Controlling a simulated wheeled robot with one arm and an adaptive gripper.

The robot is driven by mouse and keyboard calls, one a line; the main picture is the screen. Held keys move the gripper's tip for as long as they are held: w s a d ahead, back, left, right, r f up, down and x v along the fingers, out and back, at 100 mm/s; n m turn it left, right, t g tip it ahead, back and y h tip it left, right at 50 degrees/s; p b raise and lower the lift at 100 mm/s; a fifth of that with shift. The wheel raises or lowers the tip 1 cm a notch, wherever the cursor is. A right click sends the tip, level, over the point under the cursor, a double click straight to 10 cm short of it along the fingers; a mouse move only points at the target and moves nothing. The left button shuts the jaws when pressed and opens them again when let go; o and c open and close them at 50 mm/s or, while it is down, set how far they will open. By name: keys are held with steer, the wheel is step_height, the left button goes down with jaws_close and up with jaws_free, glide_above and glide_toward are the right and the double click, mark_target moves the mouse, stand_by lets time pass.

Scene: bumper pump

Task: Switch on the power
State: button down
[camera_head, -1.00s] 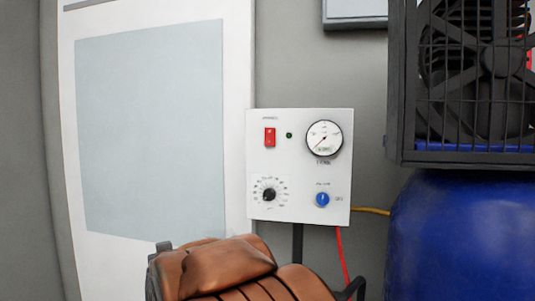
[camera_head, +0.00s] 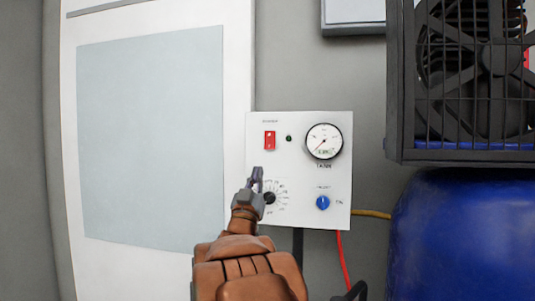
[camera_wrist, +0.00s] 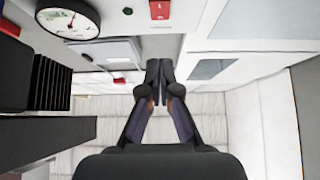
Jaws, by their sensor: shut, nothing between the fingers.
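The red power switch (camera_head: 270,141) sits at the upper left of the white control panel (camera_head: 300,180). A small green lamp (camera_head: 289,139) is beside it and looks dark. My gripper (camera_head: 257,171) is shut and empty, pointing up in front of the panel, a little below and left of the switch. It hides part of the dial scale around the black knob (camera_head: 269,198). In the wrist view the closed fingertips (camera_wrist: 159,70) show below the red switch (camera_wrist: 160,9) in the picture, apart from it.
A round gauge (camera_head: 324,141) and a blue knob (camera_head: 323,203) are on the panel's right side. A caged fan (camera_head: 470,80) above a blue tank (camera_head: 460,235) stands at the right. Red (camera_head: 343,262) and yellow (camera_head: 372,214) hoses leave the panel. A pale board (camera_head: 150,140) is at the left.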

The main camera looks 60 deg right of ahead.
mark_target(269, 144)
steer(key=p+x, duration=0.1)
steer(key=x, duration=0.3)
steer(key=f+p+x, duration=0.1)
steer(key=x, duration=0.3)
steer(key=d+p+x, duration=0.1)
steer(key=x, duration=0.2)
steer(key=shift+w+d, duration=0.3)
steer(key=shift+w, duration=0.1)
steer(key=shift+w+d+p, duration=0.25)
steer(key=shift+d+p, duration=0.1)
steer(key=shift+d, duration=0.3)
steer(key=shift+f, duration=0.1)
